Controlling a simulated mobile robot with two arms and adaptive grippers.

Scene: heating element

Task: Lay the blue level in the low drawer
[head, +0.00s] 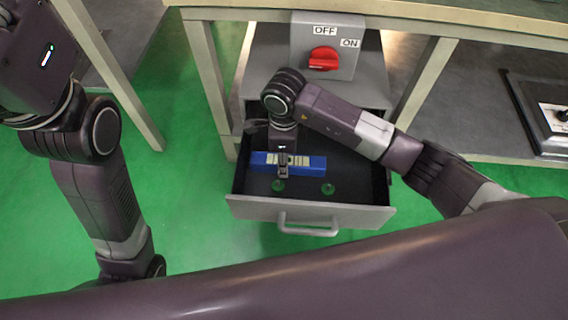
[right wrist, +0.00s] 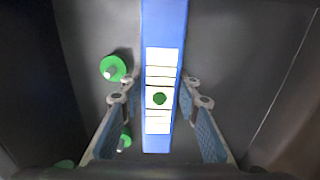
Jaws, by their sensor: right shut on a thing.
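The blue level (head: 315,164), a long blue bar with a pale marked strip, is over the floor of the open low drawer (head: 300,213). It lies roughly parallel to the drawer front. My right gripper (head: 283,172) reaches down into the drawer and is shut on the level near its middle. In the right wrist view the level (right wrist: 162,25) runs between the two fingers (right wrist: 161,85). I cannot tell whether the level touches the drawer floor. My left arm hangs at the left, and its gripper is out of view.
Green round pieces (head: 278,185) (head: 327,188) are in the drawer near its front. Above the drawer is a grey box with a red knob (head: 323,58) and OFF and ON labels. A table leg (head: 207,75) stands left of the drawer. The green floor in front is clear.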

